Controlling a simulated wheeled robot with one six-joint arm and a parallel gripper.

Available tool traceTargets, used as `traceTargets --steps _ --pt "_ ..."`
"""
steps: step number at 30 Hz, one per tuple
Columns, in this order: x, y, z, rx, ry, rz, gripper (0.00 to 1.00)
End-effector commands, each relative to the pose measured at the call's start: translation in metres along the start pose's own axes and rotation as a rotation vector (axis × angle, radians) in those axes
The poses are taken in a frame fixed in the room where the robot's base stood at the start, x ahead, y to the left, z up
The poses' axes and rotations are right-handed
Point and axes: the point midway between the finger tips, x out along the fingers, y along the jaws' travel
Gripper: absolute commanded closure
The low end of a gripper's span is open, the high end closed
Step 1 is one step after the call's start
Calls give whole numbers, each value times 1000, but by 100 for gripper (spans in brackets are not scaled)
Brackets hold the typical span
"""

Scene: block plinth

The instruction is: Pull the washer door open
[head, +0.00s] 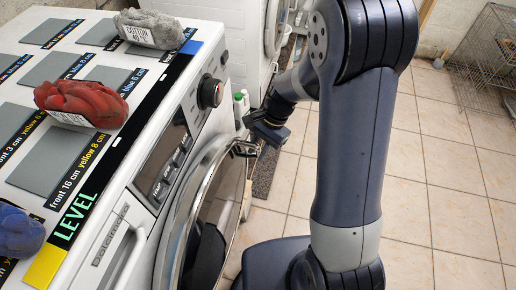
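The white washer (158,188) stands at the left, with its front facing right. Its round door (214,232), dark glass with a chrome rim, shows at the lower middle. The door stands out from the front panel; how far it is swung open is hard to judge from here. My gripper (246,148) is at the far upper edge of the door, at or very close to its rim. The fingertips are small and partly merged with the rim, so I cannot tell whether they are closed on it. The door's lower part is cut off by the picture's edge.
Grey, red (81,104) and blue (20,232) cloth bundles lie on the washer's marked top. A second white machine (232,38) stands behind. A wire cage (486,60) is at the far right. Tiled floor (440,170) to the right is clear.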

Motion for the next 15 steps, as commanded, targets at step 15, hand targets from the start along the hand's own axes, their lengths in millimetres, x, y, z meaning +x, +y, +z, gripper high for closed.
traceTargets --steps 15 --pt "4 0 0 0 1 -1 91"
